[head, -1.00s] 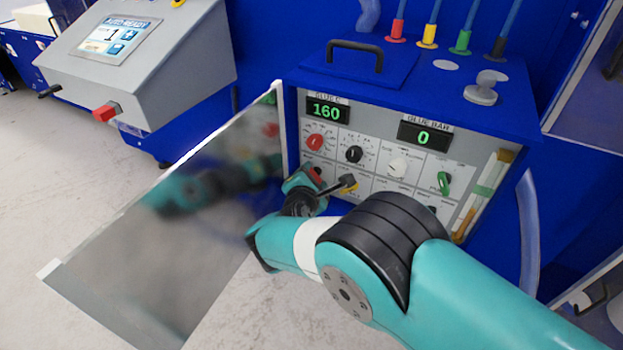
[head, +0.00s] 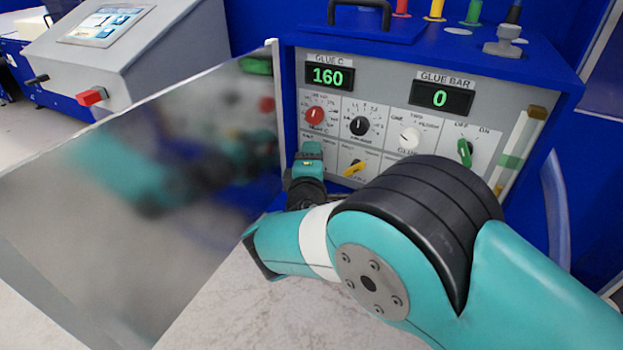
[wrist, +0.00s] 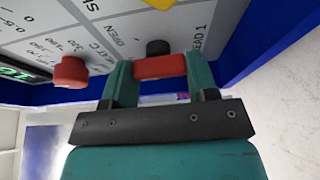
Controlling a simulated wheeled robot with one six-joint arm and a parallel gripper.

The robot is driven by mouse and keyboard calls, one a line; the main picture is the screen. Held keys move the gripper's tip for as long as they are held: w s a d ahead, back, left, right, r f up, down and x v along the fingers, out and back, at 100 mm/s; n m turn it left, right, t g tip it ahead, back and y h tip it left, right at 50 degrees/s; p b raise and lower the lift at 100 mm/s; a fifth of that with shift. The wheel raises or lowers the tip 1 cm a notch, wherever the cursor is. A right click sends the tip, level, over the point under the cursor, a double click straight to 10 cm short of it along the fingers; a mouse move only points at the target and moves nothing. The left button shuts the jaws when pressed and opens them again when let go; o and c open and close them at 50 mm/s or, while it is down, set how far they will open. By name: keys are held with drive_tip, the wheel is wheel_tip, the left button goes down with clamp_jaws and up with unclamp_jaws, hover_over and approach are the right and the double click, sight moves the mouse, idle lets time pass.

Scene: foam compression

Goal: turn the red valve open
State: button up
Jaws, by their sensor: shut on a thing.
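The red valve (wrist: 160,66) shows in the wrist view as a short red handle with a black hub, on the grey panel by the labels "HEAD 1" and "OPEN". My gripper (wrist: 160,72) is shut on this handle, with one teal finger at each end of it. In the head view my gripper (head: 309,160) is at the lower left of the panel, below the red knob, and it hides the valve. Whether the valve stands open or shut I cannot tell.
The red knob (head: 315,114) is just above my gripper. A yellow valve (head: 356,168) is close on its right. The open door panel (head: 130,190) stands close on its left. The displays read 160 (head: 329,77) and "GLUE BAR" 0 (head: 441,97).

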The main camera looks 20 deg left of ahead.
drive_tip(key=m+t+b, duration=0.1)
drive_tip(key=m+b, duration=0.2)
drive_tip(key=b, duration=0.3)
drive_tip(key=m+t+b, duration=0.1)
drive_tip(key=m+b, duration=0.2)
drive_tip(key=b, duration=0.3)
drive_tip(key=m+t+h+b, duration=0.1)
drive_tip(key=m+b, duration=0.2)
drive_tip(key=b, duration=0.2)
drive_tip(key=shift+f+m+t+b, duration=0.3)
drive_tip(key=shift+m+b, duration=0.1)
drive_tip(key=shift+r, duration=0.1)
drive_tip(key=o, duration=0.6)
drive_tip(key=shift+o, duration=0.2)
drive_tip(key=shift+s, duration=0.1)
